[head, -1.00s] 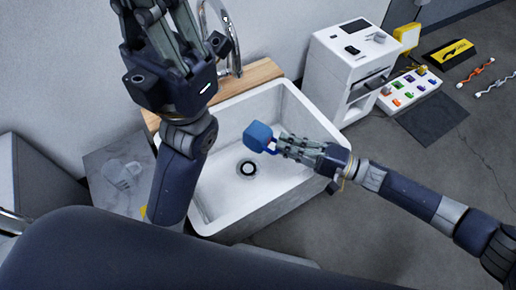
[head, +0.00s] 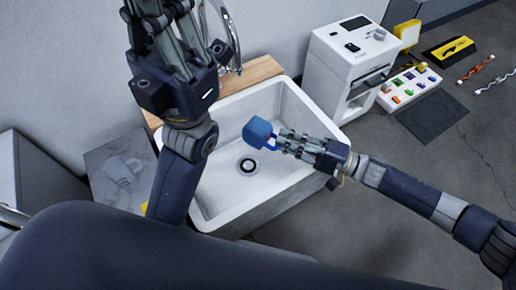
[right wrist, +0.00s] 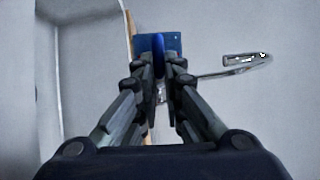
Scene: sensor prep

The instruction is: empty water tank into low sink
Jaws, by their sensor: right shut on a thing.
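A small blue water tank (head: 258,131) with a bright blue handle is above the white sink (head: 217,225) in the head view. My right gripper (head: 280,142) comes in from the right and is shut on the tank's handle. In the right wrist view the tank (right wrist: 174,42) shows at the tips of my right gripper (right wrist: 158,72). I cannot see whether water is in it. The sink's dark round drain (head: 248,166) is below and left of the tank. My left gripper (head: 168,22) is raised at the upper left, fingers upward; its opening is unclear.
A chrome faucet (head: 232,45) stands behind the sink on a wooden ledge (head: 262,72). A white machine (head: 335,75) is right of the sink, near a tray of coloured parts (head: 412,85). A grey panel with a clear jug shape (head: 122,170) is at left.

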